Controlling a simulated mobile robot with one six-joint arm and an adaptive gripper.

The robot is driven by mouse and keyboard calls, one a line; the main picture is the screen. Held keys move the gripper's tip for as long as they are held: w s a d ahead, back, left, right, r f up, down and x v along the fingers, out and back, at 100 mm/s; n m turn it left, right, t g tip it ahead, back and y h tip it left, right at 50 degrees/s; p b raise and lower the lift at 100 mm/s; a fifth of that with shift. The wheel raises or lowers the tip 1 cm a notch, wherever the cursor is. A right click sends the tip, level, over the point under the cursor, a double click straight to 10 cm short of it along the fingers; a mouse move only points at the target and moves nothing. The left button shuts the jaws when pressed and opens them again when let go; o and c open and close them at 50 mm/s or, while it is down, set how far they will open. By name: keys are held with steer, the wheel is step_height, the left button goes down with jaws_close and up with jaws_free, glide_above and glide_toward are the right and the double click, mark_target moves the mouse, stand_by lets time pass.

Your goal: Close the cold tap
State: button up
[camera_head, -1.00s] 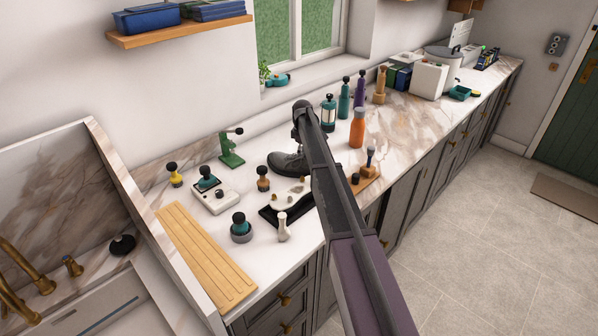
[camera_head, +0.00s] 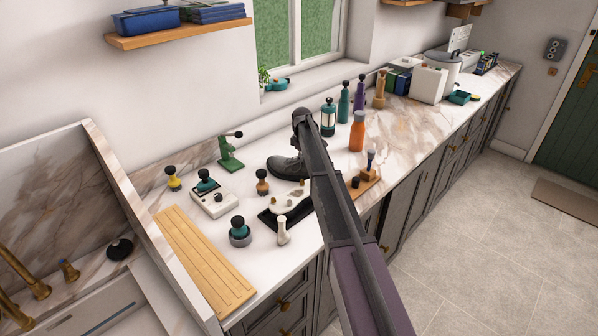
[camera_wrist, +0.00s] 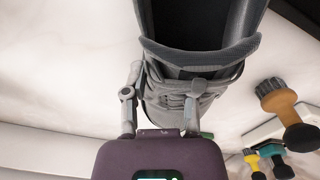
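My arm reaches over the counter to the right, well away from the tap. In the wrist view my gripper (camera_wrist: 159,112) has its fingers apart, in front of a grey laced boot (camera_wrist: 185,95). I see nothing held. The boot also shows in the head view (camera_head: 285,166); the arm hides my fingertips there.
A marble splash panel (camera_head: 165,240) rises between the sink and the counter. A slatted wooden board (camera_head: 205,262), a green tool (camera_head: 230,155), several knobbed brushes and bottles stand on the counter. A black round item (camera_head: 119,249) lies by the sink.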

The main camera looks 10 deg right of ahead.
jaws_close()
steer(key=shift+r, duration=0.1)
step_height(320, 180, up, 10)
steer(key=p, duration=1)
steer(key=shift+f, duration=0.2)
stand_by(0.5)
step_height(320, 180, down, 5)
steer(key=b, duration=0.5)
stand_by(0.4)
